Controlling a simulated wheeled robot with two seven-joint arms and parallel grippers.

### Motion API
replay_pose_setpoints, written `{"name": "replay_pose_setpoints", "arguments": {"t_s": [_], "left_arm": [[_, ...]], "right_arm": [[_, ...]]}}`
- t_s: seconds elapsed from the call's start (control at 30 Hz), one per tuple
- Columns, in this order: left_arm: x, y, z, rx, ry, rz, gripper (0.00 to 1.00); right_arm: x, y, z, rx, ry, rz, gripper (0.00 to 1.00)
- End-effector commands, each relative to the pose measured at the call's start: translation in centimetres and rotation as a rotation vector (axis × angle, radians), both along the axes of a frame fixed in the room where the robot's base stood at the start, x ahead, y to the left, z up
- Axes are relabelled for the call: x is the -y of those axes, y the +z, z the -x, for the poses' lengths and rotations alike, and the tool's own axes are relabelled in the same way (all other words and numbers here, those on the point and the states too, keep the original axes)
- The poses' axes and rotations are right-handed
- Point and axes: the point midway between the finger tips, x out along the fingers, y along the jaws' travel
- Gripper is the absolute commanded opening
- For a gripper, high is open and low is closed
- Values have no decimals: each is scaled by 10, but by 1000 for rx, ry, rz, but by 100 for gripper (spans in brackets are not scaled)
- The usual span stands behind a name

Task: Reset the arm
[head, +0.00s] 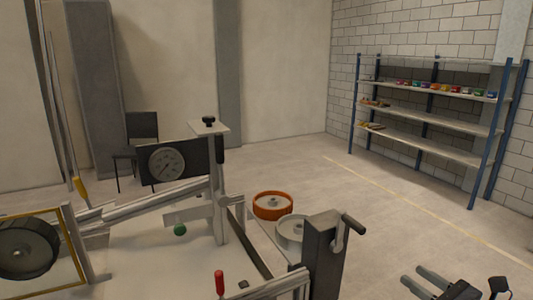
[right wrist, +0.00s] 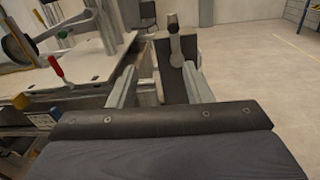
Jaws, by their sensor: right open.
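My right gripper (head: 412,274) is at the bottom right of the head view, its two fingers apart with nothing between them. In the right wrist view the open fingers (right wrist: 163,65) point toward a dark post with a crank handle (right wrist: 174,35), which stands beyond them; I cannot tell the exact gap. In the head view this dark post (head: 322,258) stands left of the gripper, its crank handle (head: 353,224) at the top, clear of the fingers. My left gripper is out of view.
Shelves (head: 430,118) stand far right; floor between is clear.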

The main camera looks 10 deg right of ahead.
Motion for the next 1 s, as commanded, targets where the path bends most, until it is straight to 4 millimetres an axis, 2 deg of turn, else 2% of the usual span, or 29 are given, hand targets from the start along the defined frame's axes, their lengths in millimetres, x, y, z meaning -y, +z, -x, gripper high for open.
{"name": "replay_pose_setpoints", "arguments": {"t_s": [0.27,0.43,0.57,0.67,0.7,0.77,0.8,0.9,1.0], "left_arm": [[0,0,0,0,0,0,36],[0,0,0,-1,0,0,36],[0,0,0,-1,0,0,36],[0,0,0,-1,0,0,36],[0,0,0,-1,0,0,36],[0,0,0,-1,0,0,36],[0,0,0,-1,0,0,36],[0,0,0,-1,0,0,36],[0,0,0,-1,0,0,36]], "right_arm": [[-54,5,2,-13,168,169,45],[-106,6,15,-9,346,370,45],[-155,4,39,24,541,610,45],[-195,-4,72,95,751,904,45],[-209,-10,89,141,844,1051,45],[-221,-19,114,227,979,1290,45],[-225,-25,128,290,1059,1445,45],[-223,-37,152,444,1199,1785,45],[-217,-43,162,567,1276,2034,45]]}}
